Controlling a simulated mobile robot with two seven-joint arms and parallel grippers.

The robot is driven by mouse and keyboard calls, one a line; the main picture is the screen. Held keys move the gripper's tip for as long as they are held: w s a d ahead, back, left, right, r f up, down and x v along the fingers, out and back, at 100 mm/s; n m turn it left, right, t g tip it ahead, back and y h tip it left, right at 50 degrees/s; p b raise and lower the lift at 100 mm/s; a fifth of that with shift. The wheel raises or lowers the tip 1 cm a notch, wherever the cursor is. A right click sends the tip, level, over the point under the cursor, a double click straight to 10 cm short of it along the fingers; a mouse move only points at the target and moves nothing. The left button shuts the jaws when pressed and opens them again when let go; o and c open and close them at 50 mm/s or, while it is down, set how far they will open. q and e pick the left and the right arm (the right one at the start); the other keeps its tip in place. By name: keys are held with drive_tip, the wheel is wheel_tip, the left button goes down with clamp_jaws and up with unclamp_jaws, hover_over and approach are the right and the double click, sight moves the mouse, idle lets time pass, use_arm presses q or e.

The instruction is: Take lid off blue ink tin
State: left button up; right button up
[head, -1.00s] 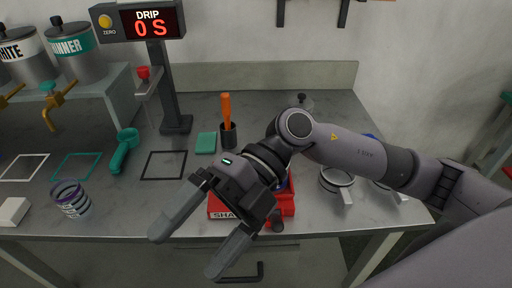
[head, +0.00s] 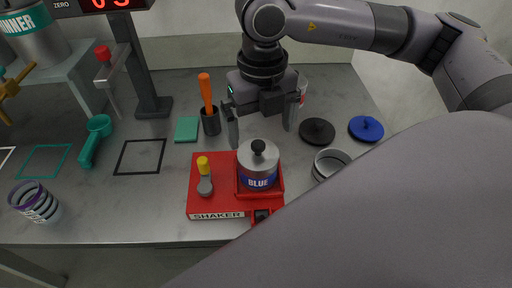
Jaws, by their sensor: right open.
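The blue ink tin (head: 258,182) is a grey metal can with a blue "BLUE" label. It stands upright in the red shaker (head: 216,205). My left gripper is not in view.
A black lid (head: 317,131) and a blue lid (head: 366,128) lie to the right. An open metal tin (head: 330,163) stands right of the shaker, partly hidden by my arm. A black cup with an orange-handled tool (head: 206,92) and a green pad (head: 187,129) are behind left. Striped rings (head: 35,202) stand at left.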

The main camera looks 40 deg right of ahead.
sight(258, 144)
drive_tip(key=f, duration=0.5)
drive_tip(key=shift+w+a+f+p, duration=0.1)
drive_tip(key=shift+w+f+p, duration=0.15)
drive_tip(key=shift+p, duration=0.1)
drive_tip(key=shift+c, duration=0.3)
drive_tip(key=c, duration=0.7)
drive_tip(key=shift+r, duration=0.1)
